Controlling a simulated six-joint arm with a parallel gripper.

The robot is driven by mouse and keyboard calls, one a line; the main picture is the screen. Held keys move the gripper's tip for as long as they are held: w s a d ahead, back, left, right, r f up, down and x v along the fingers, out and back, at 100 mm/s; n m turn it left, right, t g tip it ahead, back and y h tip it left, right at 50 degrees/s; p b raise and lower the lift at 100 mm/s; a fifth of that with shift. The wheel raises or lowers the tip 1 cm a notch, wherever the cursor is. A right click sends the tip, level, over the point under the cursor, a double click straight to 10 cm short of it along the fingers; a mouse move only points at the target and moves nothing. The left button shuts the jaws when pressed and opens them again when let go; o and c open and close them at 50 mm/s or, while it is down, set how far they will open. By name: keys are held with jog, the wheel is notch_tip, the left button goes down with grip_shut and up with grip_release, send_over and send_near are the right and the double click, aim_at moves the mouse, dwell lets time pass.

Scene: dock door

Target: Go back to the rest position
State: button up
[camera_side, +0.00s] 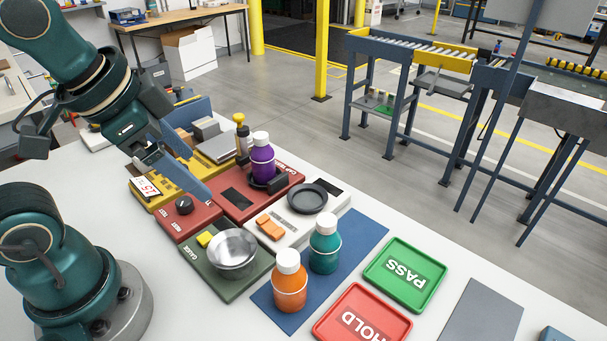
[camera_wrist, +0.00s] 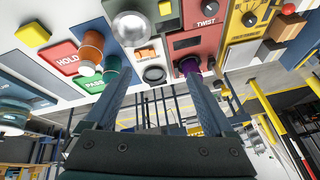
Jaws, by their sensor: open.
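My gripper (camera_side: 178,172) is in the air over the left part of the bench in the side view, above the red and yellow boxes. Its two fingers are apart with nothing between them in the wrist view (camera_wrist: 158,92). A purple bottle with a white cap (camera_side: 262,158) stands upright on the red station, to the right of the gripper. An orange bottle (camera_side: 289,283) and a teal bottle (camera_side: 325,246) stand upright on a blue mat (camera_side: 362,232), apart from the gripper.
A green gauge station with a metal bowl (camera_side: 234,250), a white station with a dark round dish (camera_side: 307,197) and a yellow station (camera_side: 170,182) crowd the bench. A green PASS tray (camera_side: 405,272) and a red HOLD tray (camera_side: 362,318) lie at the front right. A conveyor (camera_side: 420,48) stands beyond.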

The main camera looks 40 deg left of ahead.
jog(key=n, duration=0.1)
jog(key=s+f+n, duration=0.1)
jog(key=s+n, duration=0.1)
jog(key=shift+d+f+n, duration=0.25)
jog(key=shift+d+n, duration=0.1)
jog(key=shift+n, duration=0.05)
